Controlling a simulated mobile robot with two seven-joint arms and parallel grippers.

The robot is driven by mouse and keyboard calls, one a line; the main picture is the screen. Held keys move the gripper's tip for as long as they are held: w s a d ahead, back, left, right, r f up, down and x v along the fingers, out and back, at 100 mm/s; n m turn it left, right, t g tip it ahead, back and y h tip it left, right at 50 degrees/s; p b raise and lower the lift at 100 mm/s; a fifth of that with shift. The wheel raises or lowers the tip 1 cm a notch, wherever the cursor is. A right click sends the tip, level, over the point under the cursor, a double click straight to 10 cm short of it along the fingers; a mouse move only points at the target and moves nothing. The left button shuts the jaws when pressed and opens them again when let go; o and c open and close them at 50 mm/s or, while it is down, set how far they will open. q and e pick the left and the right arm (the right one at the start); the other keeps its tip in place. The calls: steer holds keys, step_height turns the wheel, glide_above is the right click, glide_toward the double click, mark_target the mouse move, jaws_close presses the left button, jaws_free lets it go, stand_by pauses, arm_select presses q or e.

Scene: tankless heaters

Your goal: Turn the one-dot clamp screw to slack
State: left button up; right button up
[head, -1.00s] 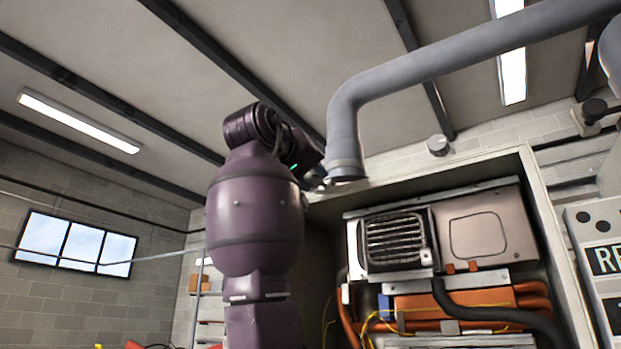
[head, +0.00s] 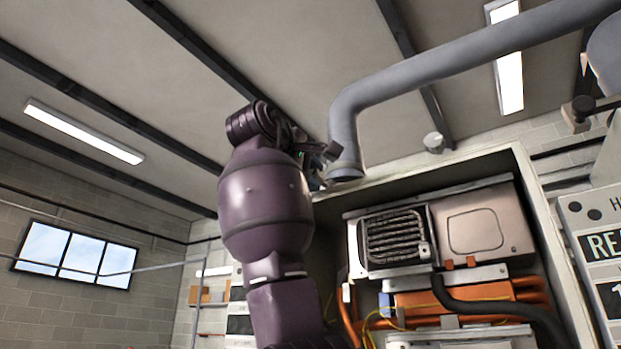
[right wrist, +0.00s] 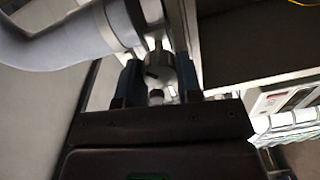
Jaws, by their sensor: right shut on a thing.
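The grey flue pipe (head: 345,125) bends down to a collar (head: 345,172) above the open heater cabinet (head: 535,200). My right gripper (head: 322,176) is beside this collar, partly hidden by my purple arm. In the right wrist view, my right gripper (right wrist: 159,78) has its two bluish fingers on either side of a small grey metal clamp screw head (right wrist: 160,66) and is shut on it. The head has a dark mark. The pipe collar (right wrist: 122,22) is just beyond it. I cannot make out any dot on the clamp. My left gripper is not in view.
The cabinet holds a grilled metal unit (head: 393,238) and orange pipes (head: 415,302). A board with two dots and large letters (head: 600,245) stands at the right. Dark beams (head: 185,40) cross the ceiling. The space left of my arm is open.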

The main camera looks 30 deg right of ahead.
steer(key=shift+f+n+b, duration=0.1)
steer(key=shift+n+b, duration=0.55)
steer(key=shift+n, duration=2.95)
steer(key=o, duration=0.9)
steer(key=shift+o, duration=0.2)
